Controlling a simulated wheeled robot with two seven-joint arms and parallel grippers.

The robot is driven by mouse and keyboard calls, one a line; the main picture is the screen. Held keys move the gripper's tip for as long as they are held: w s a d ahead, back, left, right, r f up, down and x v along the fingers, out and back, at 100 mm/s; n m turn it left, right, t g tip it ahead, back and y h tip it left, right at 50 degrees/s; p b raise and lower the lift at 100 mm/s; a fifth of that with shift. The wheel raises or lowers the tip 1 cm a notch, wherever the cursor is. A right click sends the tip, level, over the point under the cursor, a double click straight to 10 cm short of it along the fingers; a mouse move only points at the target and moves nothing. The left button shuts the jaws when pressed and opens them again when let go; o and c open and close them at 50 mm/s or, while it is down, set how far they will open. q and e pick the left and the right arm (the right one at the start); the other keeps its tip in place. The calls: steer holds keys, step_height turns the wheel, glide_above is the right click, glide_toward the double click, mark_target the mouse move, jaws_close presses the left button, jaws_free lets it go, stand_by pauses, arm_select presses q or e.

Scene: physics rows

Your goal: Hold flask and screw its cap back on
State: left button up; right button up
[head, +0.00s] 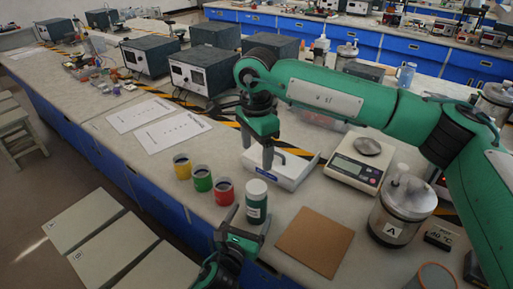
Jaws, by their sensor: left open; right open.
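My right gripper (258,157) is open and points down, behind the flask in the picture, in front of or above a white box (289,172). Nothing shows between its fingers.
Yellow (182,168), green (202,181) and red (224,193) cups stand left of the flask. A brown square mat (314,243) lies to its right. A scale (355,172) and a glass jar marked A (390,232) stand farther right. White sheets (172,134) lie at the left.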

arm_select(q)
steer(key=v, duration=0.9)
steer(key=shift+s+b, duration=0.3)
steer(key=shift+b, duration=0.15)
steer(key=shift+a, duration=0.1)
